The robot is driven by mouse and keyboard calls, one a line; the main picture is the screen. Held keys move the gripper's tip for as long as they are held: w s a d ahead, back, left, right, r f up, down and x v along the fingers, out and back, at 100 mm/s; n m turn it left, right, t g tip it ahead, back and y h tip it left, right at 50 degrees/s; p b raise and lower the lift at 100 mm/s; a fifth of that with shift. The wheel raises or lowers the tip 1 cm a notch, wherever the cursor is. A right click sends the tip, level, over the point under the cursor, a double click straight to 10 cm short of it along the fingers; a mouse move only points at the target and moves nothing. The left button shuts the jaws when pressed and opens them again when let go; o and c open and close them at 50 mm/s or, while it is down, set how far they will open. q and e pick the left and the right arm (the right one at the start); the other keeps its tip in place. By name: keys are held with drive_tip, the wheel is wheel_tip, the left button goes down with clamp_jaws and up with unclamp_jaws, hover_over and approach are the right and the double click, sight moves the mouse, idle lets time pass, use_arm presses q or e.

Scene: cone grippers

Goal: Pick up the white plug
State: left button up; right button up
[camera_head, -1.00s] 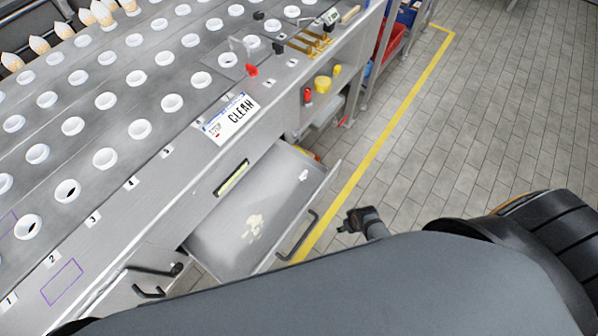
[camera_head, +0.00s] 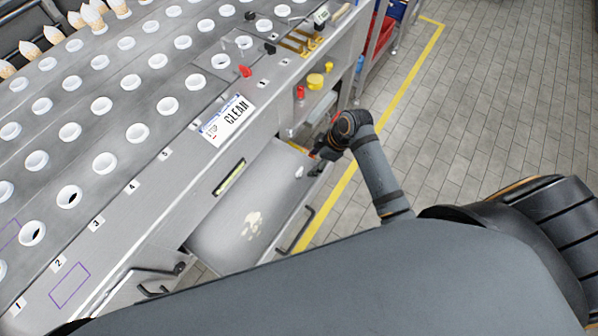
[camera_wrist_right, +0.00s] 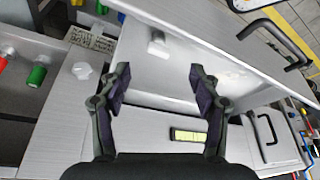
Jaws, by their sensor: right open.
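A small white plug (camera_head: 299,172) lies on the pale grey surface of the open drawer (camera_head: 215,225), near its right end. In the right wrist view the plug (camera_wrist_right: 157,45) shows as a small white block, above and beyond the gap between my fingers. My right gripper (camera_head: 319,153) is over the drawer's far right corner, just right of the plug in the head view. My left gripper is not in view.
The drawer's black handle (camera_head: 296,230) sticks out on its front. A counter with rows of white cups (camera_head: 104,162) stands above it. A white knob (camera_wrist_right: 81,70) and a green button (camera_wrist_right: 37,75) sit beside the drawer. The tiled floor (camera_head: 480,90) is clear.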

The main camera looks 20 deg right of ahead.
sight(301, 173)
drive_tip(key=x, duration=1)
drive_tip(key=shift+w+a+f, duration=0.15)
drive_tip(key=shift+w+f, duration=0.1)
drive_tip(key=c, duration=0.9)
